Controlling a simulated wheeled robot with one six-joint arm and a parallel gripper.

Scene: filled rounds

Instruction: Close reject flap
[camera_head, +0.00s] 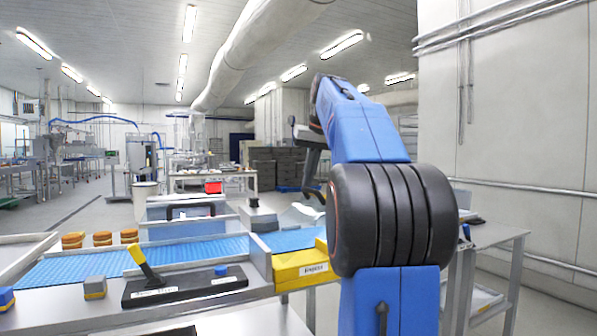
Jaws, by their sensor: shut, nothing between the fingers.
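A yellow bin (290,260) with a white label, whose text is too small to read surely, stands at the right end of the near bench, partly hidden by my arm. An upright grey plate (261,257) stands at its left edge beside the blue conveyor belt (190,252); I cannot tell whether this plate is the reject flap. A black panel (190,287) in front of the belt carries a tilted lever with a yellow grip (137,254) and a blue knob (221,270). My gripper (314,191) shows small behind my blue arm, shut and empty, apart from the lever.
Several round brown-topped items (102,238) stand at the belt's far left edge. A grey side table (490,236) stands at the right by the wall.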

